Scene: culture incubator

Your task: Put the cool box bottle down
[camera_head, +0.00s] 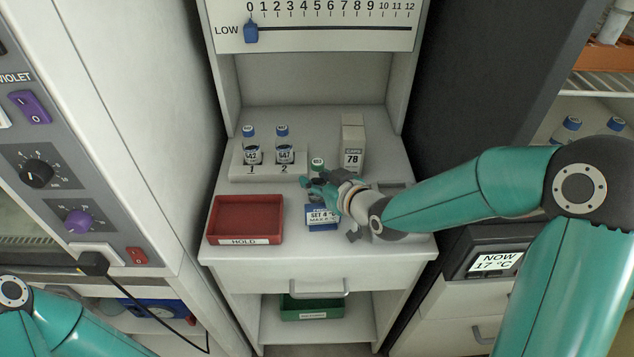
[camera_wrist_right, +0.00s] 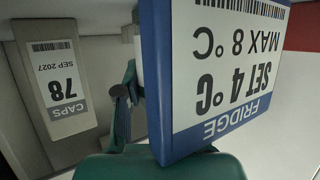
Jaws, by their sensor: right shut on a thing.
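The cool box bottle, a small bottle with a green cap (camera_head: 317,164), shows above the fingers of my right gripper (camera_head: 318,184). The gripper is shut on it, over the counter of the middle cabinet. Fingers and arm hide its lower part, so I cannot tell whether it touches the counter. In the right wrist view, a blue and white block (camera_wrist_right: 215,75) reading "FRIDGE SET 4 °C MAX 8 °C" stands very close and covers most of the bottle and fingers. In the head view this block (camera_head: 321,217) is just in front of the gripper. My left gripper is out of view.
A white rack (camera_head: 240,172) with two blue-capped bottles stands behind left. A red HOLD tray (camera_head: 244,241) looks empty at the front left. A CAPS carton (camera_head: 353,138) stands behind the gripper. A drawer handle (camera_head: 318,295) and a green tray (camera_head: 310,314) are below.

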